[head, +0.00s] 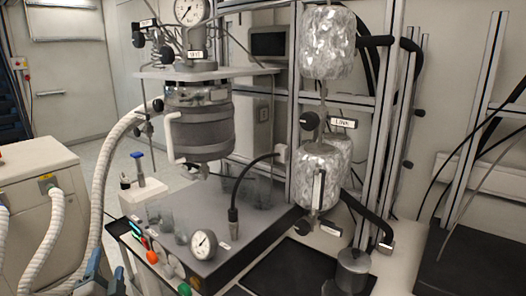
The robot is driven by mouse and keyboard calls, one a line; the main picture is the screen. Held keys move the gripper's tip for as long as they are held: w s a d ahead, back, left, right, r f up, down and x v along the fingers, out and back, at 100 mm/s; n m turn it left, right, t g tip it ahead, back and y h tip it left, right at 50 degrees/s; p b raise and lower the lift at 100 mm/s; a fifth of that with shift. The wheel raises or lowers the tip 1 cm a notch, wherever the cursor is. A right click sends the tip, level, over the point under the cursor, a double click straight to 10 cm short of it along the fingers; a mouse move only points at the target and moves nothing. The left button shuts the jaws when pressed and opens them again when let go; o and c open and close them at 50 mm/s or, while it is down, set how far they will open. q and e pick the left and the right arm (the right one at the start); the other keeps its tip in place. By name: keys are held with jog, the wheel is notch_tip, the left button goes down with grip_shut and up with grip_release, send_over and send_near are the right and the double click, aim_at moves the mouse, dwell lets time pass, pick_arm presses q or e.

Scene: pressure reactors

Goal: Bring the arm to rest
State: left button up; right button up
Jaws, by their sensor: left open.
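My left gripper (100,278) shows at the bottom left edge of the head view, partly cut off by the frame. It is open, and I see nothing between its fingers. It is in front of and to the left of the reactor bench (215,262), near the row of coloured knobs (152,257). The steel reactor vessel (200,120) hangs under its plate, up and to the right of the gripper. My right gripper is not in view.
A dial gauge (203,244) stands at the bench front, with glass beakers behind it. Foil-wrapped vessels (326,42) hang on the metal frame at the right. A white ribbed hose (100,190) runs close to my left gripper. A beige cabinet (38,165) stands at the left.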

pick_arm(q)
jog(key=s+d+f+n+g+h, duration=0.2)
jog(key=s+f+n+g, duration=0.4)
jog(key=s+f, duration=0.8)
jog(key=s+d+f+n+g+h, duration=0.1)
jog(key=s+d+f+g+h, duration=0.15)
jog(key=s+f+g, duration=0.35)
jog(key=s+d+f+n+g+h, duration=0.1)
jog(key=s+d+f+g, duration=0.15)
jog(key=s+f, duration=0.45)
notch_tip(320, 180, down, 30)
jog(key=s+a+g, duration=0.2)
jog(key=s, duration=0.1)
jog(key=s+a+f, duration=0.1)
jog(key=s+f, duration=1.5)
jog(key=f, duration=0.1)
jog(key=shift+s+n, duration=0.4)
jog(key=shift+g, duration=0.25)
